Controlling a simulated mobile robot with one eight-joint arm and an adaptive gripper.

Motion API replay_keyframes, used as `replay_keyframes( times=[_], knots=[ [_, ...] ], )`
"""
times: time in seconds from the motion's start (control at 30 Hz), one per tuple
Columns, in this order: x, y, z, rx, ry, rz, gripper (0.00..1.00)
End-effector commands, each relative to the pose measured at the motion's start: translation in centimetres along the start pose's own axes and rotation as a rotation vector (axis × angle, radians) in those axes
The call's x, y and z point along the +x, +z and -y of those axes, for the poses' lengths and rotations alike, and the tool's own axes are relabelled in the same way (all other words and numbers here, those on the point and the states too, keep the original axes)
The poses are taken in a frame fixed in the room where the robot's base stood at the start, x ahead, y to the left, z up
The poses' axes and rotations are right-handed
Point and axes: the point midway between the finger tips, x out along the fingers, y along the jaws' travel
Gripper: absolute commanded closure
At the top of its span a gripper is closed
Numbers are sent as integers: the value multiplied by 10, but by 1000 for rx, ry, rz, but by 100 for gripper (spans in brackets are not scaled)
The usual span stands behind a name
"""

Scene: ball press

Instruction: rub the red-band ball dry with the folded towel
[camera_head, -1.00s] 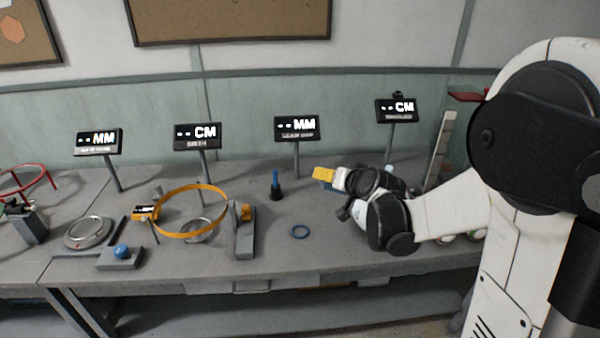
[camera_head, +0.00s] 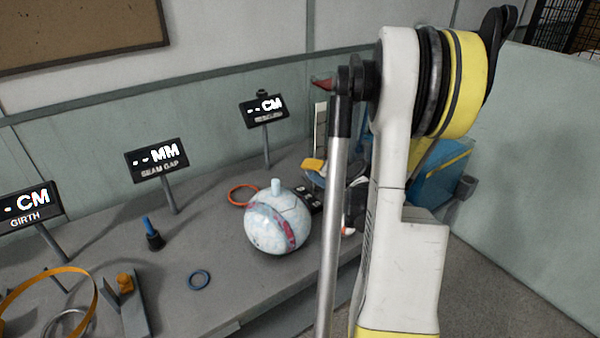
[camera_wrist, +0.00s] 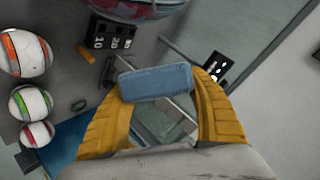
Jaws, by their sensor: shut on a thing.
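The red-band ball (camera_head: 277,222) is white with pale blue patches and a red stripe. The towel appears apart from the ball. In the head view a yellow finger part (camera_head: 313,164) shows behind and right of the ball; my arm hides most of the gripper.
A black numbered panel (camera_wrist: 110,33) stands beside the ball. An orange ring (camera_head: 243,195), a blue ring (camera_head: 199,280) and a sign post (camera_head: 265,110) are nearby on the bench.

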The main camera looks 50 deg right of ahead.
Motion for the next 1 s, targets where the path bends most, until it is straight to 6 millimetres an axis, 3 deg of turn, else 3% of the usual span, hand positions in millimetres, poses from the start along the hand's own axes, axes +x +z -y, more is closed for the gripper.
replay_keyframes(
  times=[0.27,0.7,1.0],
  knots=[
    [4,9,-2,3,1,0,68],
    [20,47,-2,2,0,0,68],
    [22,53,-1,2,0,-1,68]
  ],
)
